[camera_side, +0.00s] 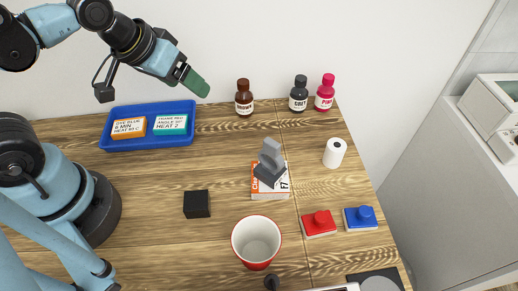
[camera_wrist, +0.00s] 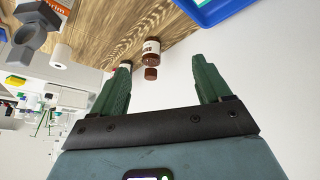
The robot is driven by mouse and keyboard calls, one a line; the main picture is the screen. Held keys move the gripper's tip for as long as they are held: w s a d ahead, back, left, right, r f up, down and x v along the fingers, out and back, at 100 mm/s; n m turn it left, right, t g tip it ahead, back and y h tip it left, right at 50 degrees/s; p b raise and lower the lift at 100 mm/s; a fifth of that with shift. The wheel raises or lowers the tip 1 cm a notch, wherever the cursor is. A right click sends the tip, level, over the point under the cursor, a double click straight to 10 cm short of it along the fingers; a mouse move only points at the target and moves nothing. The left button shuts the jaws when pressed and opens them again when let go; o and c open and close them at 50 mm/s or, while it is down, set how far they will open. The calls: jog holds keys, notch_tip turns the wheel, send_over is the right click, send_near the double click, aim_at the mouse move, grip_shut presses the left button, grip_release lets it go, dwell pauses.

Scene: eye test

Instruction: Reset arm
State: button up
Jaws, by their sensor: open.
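My gripper (camera_side: 197,86) is raised at the upper left of the side view, in front of the pale wall and above the back of the table, just right of the blue tray (camera_side: 150,143). Its green fingers point down and right. In the wrist view my gripper (camera_wrist: 161,70) has its two fingers wide apart with nothing held between them. A brown bottle (camera_wrist: 152,46) shows beyond the gap, upside down in that view. In the side view the brown bottle (camera_side: 244,105) stands on the table, lower and to the right of the fingers, clear of them.
The tray holds an orange-labelled box (camera_side: 129,127) and a teal-labelled box (camera_side: 170,124). Grey (camera_side: 298,101) and pink (camera_side: 324,98) bottles stand at the back right. A black block (camera_side: 197,204), red-white cup (camera_side: 256,241), grey piece on a box (camera_side: 267,172), white roll (camera_side: 334,153), red (camera_side: 319,221) and blue (camera_side: 361,217) buttons occupy the table.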

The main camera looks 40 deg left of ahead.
jog(key=a, duration=0.1)
jog(key=a+m, duration=0.1)
jog(key=w+a+t, duration=0.1)
jog(key=shift+a+r+y, duration=0.1)
jog(key=shift+r+y, duration=0.15)
jog(key=shift+y, duration=0.05)
